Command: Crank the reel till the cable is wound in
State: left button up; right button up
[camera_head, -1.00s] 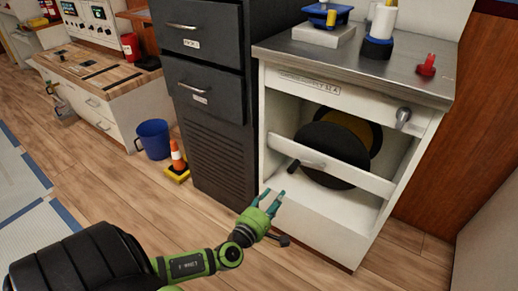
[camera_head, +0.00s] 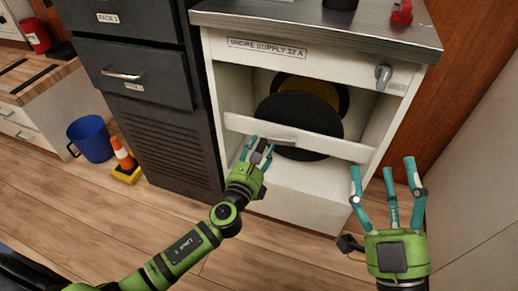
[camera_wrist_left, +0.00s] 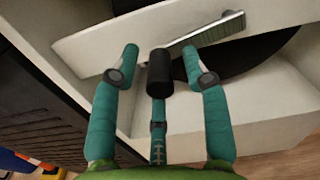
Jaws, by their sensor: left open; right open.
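The reel (camera_head: 300,115) is a black disc inside the white cabinet labelled SHORE SUPPLY 32 A (camera_head: 255,45). Yellow (camera_head: 322,88) shows behind the disc, perhaps wound cable. A white bar crosses in front of the reel. The grey crank arm (camera_wrist_left: 212,32) with its black knob (camera_wrist_left: 160,72) is in front of this bar. My left gripper (camera_head: 257,152) is open at the crank; in the left wrist view the knob stands between its teal fingers. Whether they touch it I cannot tell. My right gripper (camera_head: 385,180) is open and empty, right of the cabinet's lower front.
A dark drawer cabinet (camera_head: 140,75) stands directly left of the reel cabinet. A blue bucket (camera_head: 90,139) and an orange cone (camera_head: 123,157) are on the floor further left. A grey curved fitting (camera_head: 384,76) is at the cabinet's upper right. The wooden floor in front is clear.

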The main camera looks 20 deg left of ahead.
pick_arm(q)
jog(key=shift+w, duration=0.35)
grip_shut()
jog(key=shift+r, duration=0.1)
